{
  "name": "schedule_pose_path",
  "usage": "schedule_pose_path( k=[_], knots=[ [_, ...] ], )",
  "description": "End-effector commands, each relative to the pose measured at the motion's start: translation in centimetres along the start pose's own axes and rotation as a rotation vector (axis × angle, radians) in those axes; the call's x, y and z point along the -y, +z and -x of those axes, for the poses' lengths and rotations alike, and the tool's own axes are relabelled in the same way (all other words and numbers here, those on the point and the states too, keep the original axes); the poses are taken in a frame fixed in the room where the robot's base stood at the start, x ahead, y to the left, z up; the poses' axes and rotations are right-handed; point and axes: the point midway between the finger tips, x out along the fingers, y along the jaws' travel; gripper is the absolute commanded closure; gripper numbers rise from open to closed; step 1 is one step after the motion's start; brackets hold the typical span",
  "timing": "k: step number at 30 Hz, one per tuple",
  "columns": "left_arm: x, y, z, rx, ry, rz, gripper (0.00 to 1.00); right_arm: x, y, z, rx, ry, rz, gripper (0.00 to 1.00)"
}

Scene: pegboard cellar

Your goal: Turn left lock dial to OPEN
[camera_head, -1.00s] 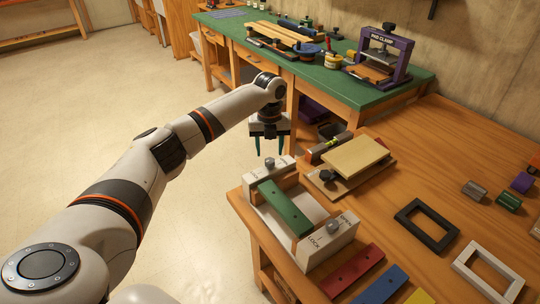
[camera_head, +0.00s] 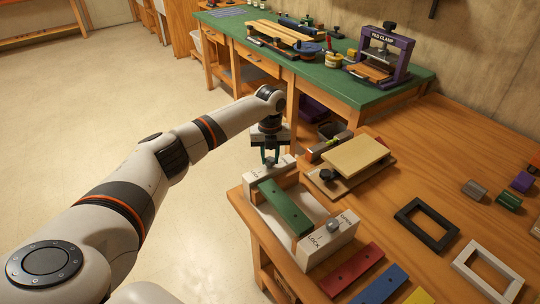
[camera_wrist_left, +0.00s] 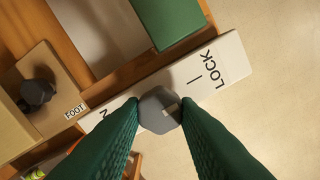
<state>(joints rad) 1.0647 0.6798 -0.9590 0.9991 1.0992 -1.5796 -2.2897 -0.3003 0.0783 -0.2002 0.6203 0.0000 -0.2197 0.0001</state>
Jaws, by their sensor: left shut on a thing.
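The left lock dial, a grey many-sided knob (camera_wrist_left: 160,108), sits on a white lock block (camera_wrist_left: 218,72). The block is also in the head view (camera_head: 253,183) at the far end of the fixture. The wrist view shows LOCK on the block right of the dial; a left finger covers most of the other word. A small pale mark shows on the dial. My left gripper (camera_head: 270,158) has its green fingers shut on the dial from both sides. A green bar (camera_head: 284,206) lies between this block and the nearer block with its own dial (camera_head: 333,226). My right gripper is not in view.
A board with a black knob (camera_head: 327,176) and a pale pad (camera_head: 354,157) stands just right of the lock block. Red (camera_head: 351,269) and blue bars and black and white frames lie on the wooden bench. Open floor is at left.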

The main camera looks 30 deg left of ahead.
Motion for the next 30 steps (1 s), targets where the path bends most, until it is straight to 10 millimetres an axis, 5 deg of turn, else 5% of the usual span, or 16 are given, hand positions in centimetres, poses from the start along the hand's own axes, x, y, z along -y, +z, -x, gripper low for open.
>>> schedule_pose_path(
  k=[11,30],
  knots=[
    [0.0,0.0,0.4,0.002,0.000,0.126,0.94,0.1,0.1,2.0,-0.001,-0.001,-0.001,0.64],
    [0.1,0.0,0.5,0.001,0.001,0.709,0.94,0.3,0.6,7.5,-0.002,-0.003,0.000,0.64]
  ],
)
